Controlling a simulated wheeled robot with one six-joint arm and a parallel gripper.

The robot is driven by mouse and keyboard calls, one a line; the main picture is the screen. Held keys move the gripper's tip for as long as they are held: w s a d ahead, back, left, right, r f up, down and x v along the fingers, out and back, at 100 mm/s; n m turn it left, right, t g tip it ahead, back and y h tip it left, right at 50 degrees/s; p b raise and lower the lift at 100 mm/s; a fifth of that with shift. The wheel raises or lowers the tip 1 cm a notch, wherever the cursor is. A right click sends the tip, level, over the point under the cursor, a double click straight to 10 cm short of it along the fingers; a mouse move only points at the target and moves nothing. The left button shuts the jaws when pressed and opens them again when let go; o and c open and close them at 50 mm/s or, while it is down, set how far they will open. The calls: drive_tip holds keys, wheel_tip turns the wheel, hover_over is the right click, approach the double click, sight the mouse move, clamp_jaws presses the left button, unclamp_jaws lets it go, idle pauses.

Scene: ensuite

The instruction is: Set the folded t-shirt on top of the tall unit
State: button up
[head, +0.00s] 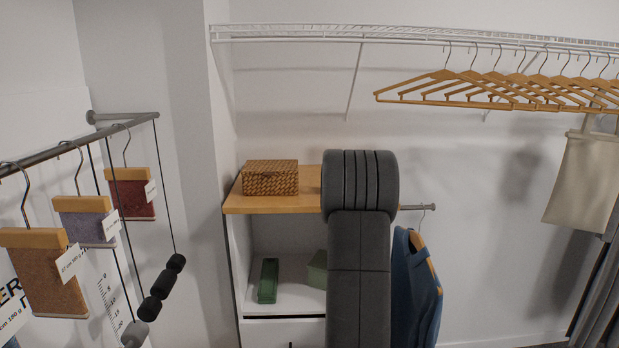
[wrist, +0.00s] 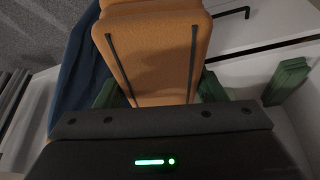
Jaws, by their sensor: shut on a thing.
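The tall unit (head: 260,207) stands in the middle of the head view, with a light wooden top and an open white compartment below. In the wrist view, my gripper (wrist: 155,60) shows orange-tan finger plates with two dark lines. It is shut on the folded t-shirt (wrist: 212,88), a green layered bundle showing on both sides of the plates. Most of the shirt is hidden behind them. In the head view my grey arm hides the gripper. A green patch (head: 317,268) shows at the arm's left edge; I cannot tell whether it is the held shirt.
A wicker basket (head: 270,178) sits on the left of the unit's top; bare wood shows right of it, partly behind my arm. Another green bundle (head: 268,280) is in the compartment. A blue garment (head: 412,290) hangs at right. A wire shelf (head: 300,34) with wooden hangers runs above.

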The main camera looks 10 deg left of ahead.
drive_tip(key=a+r+n+g+y, duration=0.1)
drive_tip(key=a+r+n+g, duration=0.1)
drive_tip(key=a+r+n, duration=0.5)
drive_tip(key=s+a+r+n+g+y, duration=0.1)
drive_tip(key=a+r+n, duration=0.6)
drive_tip(key=r, duration=1.2)
drive_tip(key=s+a+r+n+g+y, duration=0.1)
drive_tip(key=a+r+n+g+y, duration=0.1)
drive_tip(key=a+r+n, duration=0.5)
drive_tip(key=shift+a+r+g+b, duration=0.3)
drive_tip(key=shift+a+r+b, duration=0.05)
drive_tip(key=shift+a+r, duration=2.95)
drive_tip(key=shift+d+r, duration=0.3)
